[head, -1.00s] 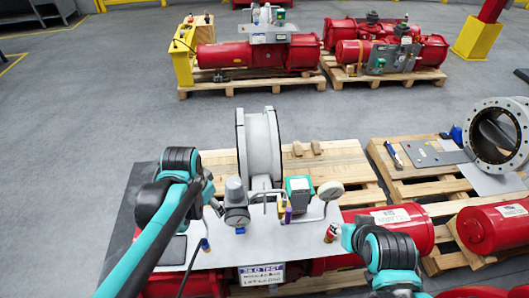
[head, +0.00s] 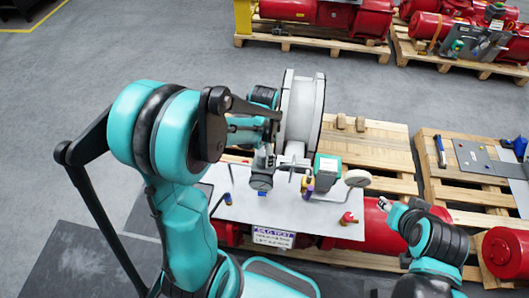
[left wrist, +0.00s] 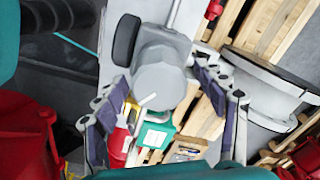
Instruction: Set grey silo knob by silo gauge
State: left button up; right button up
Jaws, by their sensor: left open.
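In the left wrist view the grey knob (left wrist: 160,85), a rounded grey cap, lies between the two dark-padded fingers of my left gripper (left wrist: 165,98), which is open around it, with gaps on both sides. Whether a pad touches it cannot be told. A dark round face (left wrist: 126,40) beside the knob looks like the gauge seen edge-on. In the head view the small round gauge (head: 261,182) sits on the panel, below my left gripper (head: 265,150); the knob is mostly hidden there. The gauge reading is too small to tell.
A grey-white flanged wheel (head: 301,108) stands behind the gauge. A green-topped box (head: 328,165), a pale round dial (head: 357,178) and a red fitting (head: 348,218) crowd the panel's right. Red cylinders and wooden pallets lie around.

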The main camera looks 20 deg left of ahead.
pick_arm(q)
jog(key=shift+s+f, duration=0.1)
jog(key=shift+f, duration=0.05)
jog(key=c, duration=1.2)
jog(key=shift+o, duration=0.2)
jog(key=shift+n, duration=0.3)
jog(key=n+b, duration=0.1)
jog(key=n, duration=0.3)
jog(key=shift+n+b, duration=0.3)
jog(key=shift+b, duration=0.1)
jog(key=n+b, duration=0.1)
jog(key=n, duration=0.2)
jog(key=shift+n, duration=1.7)
